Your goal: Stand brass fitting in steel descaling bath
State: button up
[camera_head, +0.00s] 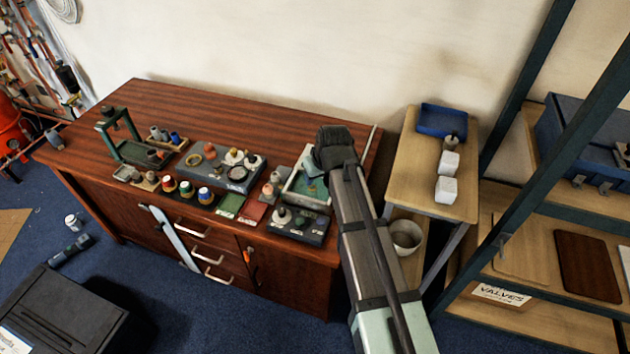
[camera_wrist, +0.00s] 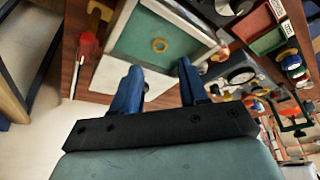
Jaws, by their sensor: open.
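The pale-rimmed tray with a green inside (camera_head: 303,202), which looks like the steel descaling bath, is at the right end of the brown workbench. It also shows in the wrist view (camera_wrist: 130,40). A small brass-coloured ring shape (camera_wrist: 159,45), perhaps the brass fitting seen end-on, is inside it, apart from its walls. I cannot tell whether it stands or lies flat. My gripper (camera_head: 333,150) is over the bath's back right part, hiding some of it. In the wrist view its blue fingers (camera_wrist: 158,72) are apart with nothing between them, and the ring shape is beyond their tips.
A dark block with round parts (camera_head: 298,224) stands in front of the bath. Small fittings (camera_head: 272,186) stand close to its left. A red-handled tool (camera_wrist: 87,45) lies beside the bath. A side table (camera_head: 415,180) with a blue tray (camera_head: 441,120) is to the right. The bench's back left is clear.

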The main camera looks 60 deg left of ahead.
jog(key=shift+v, duration=1.25)
jog(key=w+d+f+m+h, duration=0.4)
jog(key=w+d+f+m, duration=0.2)
jog(key=w+d+f, duration=1.2)
jog(key=w+d+f+m, duration=0.1)
jog(key=d+f, duration=0.3)
jog(key=d, duration=0.3)
jog(key=w+d+f+m+g+h, duration=0.1)
jog(key=w+d+f, duration=0.1)
jog(key=d+f, duration=0.35)
jog(key=w+d+f+m, duration=0.1)
jog(key=d+f+m, duration=0.1)
jog(key=d, duration=0.7)
jog(key=s+d+f+m+g, duration=0.1)
jog(key=s+d+f+m, duration=0.3)
jog(key=d, duration=0.7)
jog(key=s+d+f+g, duration=0.1)
jog(key=d+f+g, duration=0.1)
jog(key=d+f, duration=0.65)
jog(key=s+d+f+m+g, duration=0.2)
jog(key=s+d+m, duration=0.2)
jog(key=s+d, duration=1.2)
jog(key=shift+d+g+y, duration=0.2)
jog(key=shift+g+y, duration=0.1)
jog(key=shift+g, duration=0.1)
